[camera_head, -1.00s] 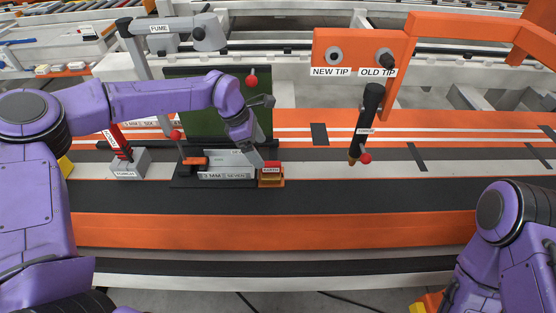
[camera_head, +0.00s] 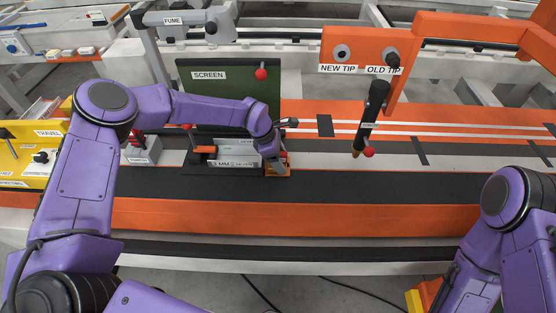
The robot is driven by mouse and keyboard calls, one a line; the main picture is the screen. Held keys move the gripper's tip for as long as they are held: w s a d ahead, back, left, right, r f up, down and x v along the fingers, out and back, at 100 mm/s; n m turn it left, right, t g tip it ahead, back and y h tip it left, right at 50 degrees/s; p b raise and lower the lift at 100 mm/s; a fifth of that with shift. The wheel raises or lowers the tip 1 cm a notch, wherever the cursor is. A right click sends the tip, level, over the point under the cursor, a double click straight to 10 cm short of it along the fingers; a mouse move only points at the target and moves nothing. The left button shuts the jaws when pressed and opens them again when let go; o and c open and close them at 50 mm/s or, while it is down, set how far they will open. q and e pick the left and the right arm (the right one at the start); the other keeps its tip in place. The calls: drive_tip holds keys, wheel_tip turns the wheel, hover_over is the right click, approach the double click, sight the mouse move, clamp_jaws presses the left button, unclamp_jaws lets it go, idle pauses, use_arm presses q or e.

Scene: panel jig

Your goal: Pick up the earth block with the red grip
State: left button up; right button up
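The earth block (camera_head: 286,172) is a small orange block at the right end of the black jig, on the dark strip of the bench. Its red grip shows only as a sliver, because my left gripper covers most of the block and its label. My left gripper (camera_head: 277,166) reaches down from above, with its tips over the block. I cannot tell whether its fingers are open or closed on the grip. My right arm is at the lower right, and its gripper is out of view.
The jig (camera_head: 222,170) holds a pale panel (camera_head: 235,154) left of the block. A green screen (camera_head: 225,98) stands behind it. The punch block (camera_head: 140,152) is farther left. A black tool (camera_head: 370,115) hangs at right. The dark strip in front is clear.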

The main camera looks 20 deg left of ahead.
use_arm(q)
drive_tip(key=shift+r, duration=0.1)
drive_tip(key=c, duration=0.9)
drive_tip(key=shift+w, duration=0.1)
